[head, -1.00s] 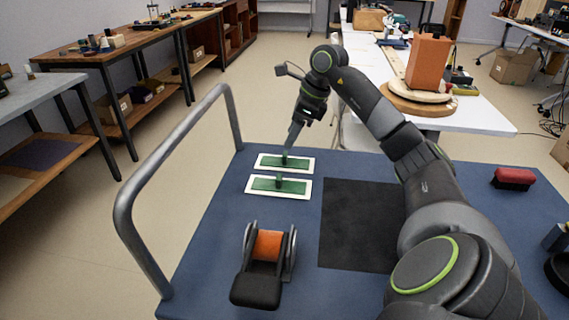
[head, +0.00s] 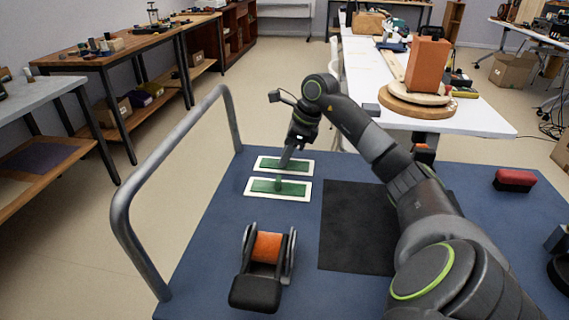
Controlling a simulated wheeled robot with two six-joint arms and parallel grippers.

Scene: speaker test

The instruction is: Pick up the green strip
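Two green strips lie on white-bordered plates on the blue tabletop, one behind the other. The far green strip (head: 269,164) is partly hidden by my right gripper. The near green strip (head: 295,189) lies in front, with a small upright green knob at its middle. My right gripper (head: 286,162) reaches down from the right arm, its tips over the middle of the far strip. It shows edge-on and small, so I cannot tell its finger gap or whether it touches the strip. My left gripper is out of view.
A black holder with an orange roll (head: 267,247) stands in front of the plates. A black mat (head: 350,230) lies to their right, and a red-topped block (head: 514,180) farther right. A grey rail (head: 150,178) runs along the left edge.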

